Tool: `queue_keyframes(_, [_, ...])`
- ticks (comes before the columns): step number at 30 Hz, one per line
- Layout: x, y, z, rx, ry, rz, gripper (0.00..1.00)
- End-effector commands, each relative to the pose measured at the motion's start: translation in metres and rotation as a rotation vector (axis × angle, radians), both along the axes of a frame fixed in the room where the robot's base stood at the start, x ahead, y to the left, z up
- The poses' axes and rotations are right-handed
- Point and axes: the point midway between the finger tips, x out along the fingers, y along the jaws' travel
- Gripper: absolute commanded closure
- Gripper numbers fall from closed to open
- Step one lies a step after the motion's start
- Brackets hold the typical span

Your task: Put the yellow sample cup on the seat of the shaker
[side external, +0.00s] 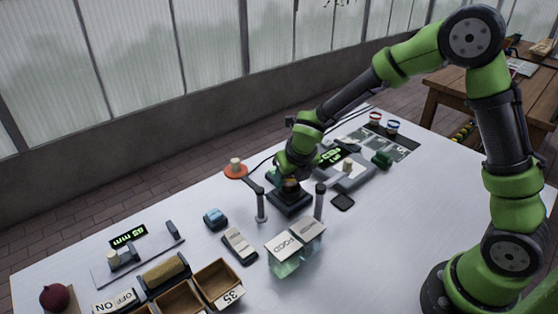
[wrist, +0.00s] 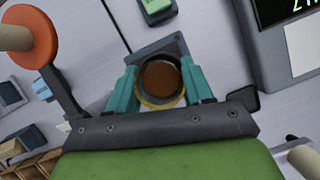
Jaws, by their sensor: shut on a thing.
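My gripper (wrist: 160,88) is shut on the yellow sample cup (wrist: 158,105), one teal finger on each side of it. The wrist view looks down into the cup, which has a yellow rim and a brown inside. Below and behind the cup is a dark square block (wrist: 168,46), which looks like the shaker. In the side external view my gripper (side external: 288,183) is right over this dark block (side external: 291,205). The fingers and arm mostly hide the cup there. I cannot tell whether the cup touches the block, and its seat is hidden.
An orange disc (side external: 236,172) on a post's arm stands left of my gripper. Another dark post (side external: 319,203) stands close on the right. A grey device (side external: 348,177) is behind right, with a green block (side external: 382,159) beyond. Clear-sided boxes (side external: 285,268) stand in front.

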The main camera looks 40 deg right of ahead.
Motion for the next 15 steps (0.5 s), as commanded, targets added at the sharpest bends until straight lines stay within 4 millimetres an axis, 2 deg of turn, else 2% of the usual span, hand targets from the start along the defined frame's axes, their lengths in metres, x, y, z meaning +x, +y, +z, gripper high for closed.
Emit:
queue_keyframes(1, [-0.0027, -0.0006, -0.0058, -0.001, 0.013, 0.002, 0.79])
queue_keyframes(10, [-0.0032, -0.0009, -0.0063, -0.001, 0.014, 0.001, 0.79])
queue_keyframes(11, [-0.0033, -0.0009, -0.0064, -0.001, 0.014, 0.001, 0.46])
queue_keyframes(15, [-0.0038, -0.0009, -0.0066, -0.002, 0.015, 0.000, 0.25])
